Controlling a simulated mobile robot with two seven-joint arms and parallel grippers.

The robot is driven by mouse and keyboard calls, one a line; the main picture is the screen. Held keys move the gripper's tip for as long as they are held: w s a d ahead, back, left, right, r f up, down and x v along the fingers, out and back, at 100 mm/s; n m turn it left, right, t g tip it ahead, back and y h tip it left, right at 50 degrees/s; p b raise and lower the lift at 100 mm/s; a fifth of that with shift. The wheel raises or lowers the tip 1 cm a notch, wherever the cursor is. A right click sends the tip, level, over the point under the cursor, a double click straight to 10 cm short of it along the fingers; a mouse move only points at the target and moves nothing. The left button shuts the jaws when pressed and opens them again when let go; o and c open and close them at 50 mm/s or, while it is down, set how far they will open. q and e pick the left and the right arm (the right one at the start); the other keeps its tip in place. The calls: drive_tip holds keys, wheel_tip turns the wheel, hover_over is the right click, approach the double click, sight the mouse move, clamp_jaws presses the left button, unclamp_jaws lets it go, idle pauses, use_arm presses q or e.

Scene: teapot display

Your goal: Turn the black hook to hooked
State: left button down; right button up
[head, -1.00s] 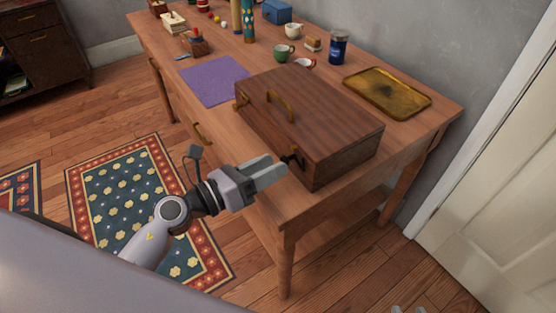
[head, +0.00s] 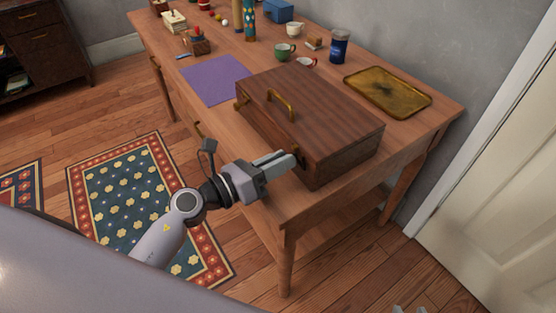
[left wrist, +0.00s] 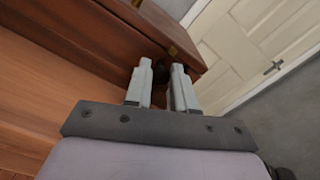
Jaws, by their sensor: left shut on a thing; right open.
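A brown wooden case (head: 318,115) with a brass handle (head: 281,105) lies on the wooden table. The black hook (left wrist: 160,73) is on the case's front side, seen as a dark shape between my fingers in the left wrist view. My left gripper (head: 290,161) is at the front of the case, shut on the black hook. The fingers cover most of the hook in the head view, and I cannot tell its exact turn. The left fingers also show in the left wrist view (left wrist: 162,75). My right gripper (head: 409,309) barely shows at the bottom edge, open.
A purple cloth (head: 215,80) lies left of the case and a brass tray (head: 387,92) behind it on the right. A dark blue can (head: 339,46) and a green cup (head: 285,52) stand behind. A white door (head: 500,190) is at the right.

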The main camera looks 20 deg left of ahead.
use_arm(q)
drive_tip(key=shift+r+n+p, duration=0.15)
drive_tip(key=shift+n+p, duration=1.1)
drive_tip(key=shift+n, duration=0.15)
drive_tip(key=shift+n+p, duration=0.6)
drive_tip(key=shift+n, duration=0.3)
drive_tip(key=shift+n+p, duration=0.3)
drive_tip(key=shift+n, duration=0.2)
drive_tip(key=n+p, duration=0.1)
drive_tip(key=n, duration=0.1)
drive_tip(key=shift+n, duration=0.3)
drive_tip(key=shift+a+f+n+p, duration=0.15)
drive_tip(key=shift+n+p, duration=0.55)
drive_tip(key=shift+n, duration=0.45)
drive_tip(key=shift+d+f+n+p, duration=0.1)
drive_tip(key=shift+n+p, duration=0.55)
drive_tip(key=shift+n, duration=0.5)
use_arm(e)
wheel_tip(320, 180, up, 6)
drive_tip(key=shift+s+d+r, duration=0.15)
drive_tip(key=shift+s+d, duration=0.2)
drive_tip(key=shift+d, duration=0.05)
use_arm(q)
drive_tip(key=c, duration=1)
unclamp_jaws()
drive_tip(key=shift+o, duration=0.2)
